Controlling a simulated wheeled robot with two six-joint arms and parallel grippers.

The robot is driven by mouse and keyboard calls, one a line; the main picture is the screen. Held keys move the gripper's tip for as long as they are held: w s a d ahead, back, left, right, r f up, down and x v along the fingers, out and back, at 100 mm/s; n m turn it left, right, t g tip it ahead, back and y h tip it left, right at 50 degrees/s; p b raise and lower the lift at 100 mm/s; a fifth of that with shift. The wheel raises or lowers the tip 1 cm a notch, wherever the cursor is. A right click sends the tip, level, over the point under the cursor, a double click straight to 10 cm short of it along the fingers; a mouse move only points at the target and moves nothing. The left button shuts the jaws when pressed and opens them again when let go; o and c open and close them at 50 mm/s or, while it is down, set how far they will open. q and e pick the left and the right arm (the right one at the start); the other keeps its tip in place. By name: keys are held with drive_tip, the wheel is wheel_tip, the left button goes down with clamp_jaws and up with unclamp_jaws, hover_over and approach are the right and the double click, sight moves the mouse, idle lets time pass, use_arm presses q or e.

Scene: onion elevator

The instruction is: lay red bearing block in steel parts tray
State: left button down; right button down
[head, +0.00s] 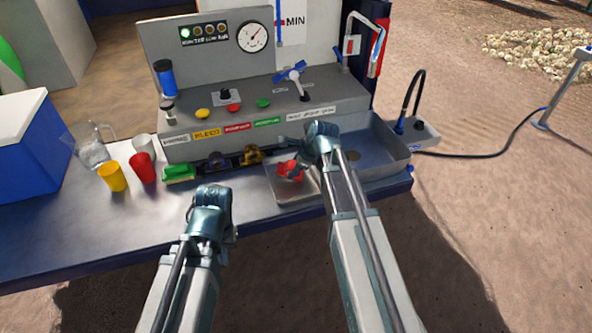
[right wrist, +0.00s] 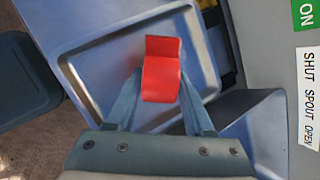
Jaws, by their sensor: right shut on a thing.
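The red bearing block (head: 290,170) is in my right gripper, above the steel parts tray (head: 296,193). In the right wrist view the block (right wrist: 161,68) sits between the two fingertips, and my right gripper (right wrist: 160,100) is shut on it. The tray (right wrist: 88,84) lies behind the block, with its raised rim around it; I cannot tell whether the block touches its floor. In the head view my right gripper (head: 303,165) is partly hidden by its own wrist. My left gripper (head: 212,190) is over the front of the bench, its fingers hidden by the wrist.
A sink basin (head: 387,143) adjoins the tray on the right. Dark and yellow blocks (head: 250,155) and a green-yellow sponge (head: 179,173) stand along the panel's foot. Red (head: 143,167) and yellow (head: 112,176) cups and a glass jug (head: 90,145) stand left. The front-left bench is clear.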

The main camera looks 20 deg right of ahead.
drive_tip(key=shift+a, duration=0.1)
drive_tip(key=shift+c, duration=1.4)
unclamp_jaws()
drive_tip(key=shift+f, duration=0.1)
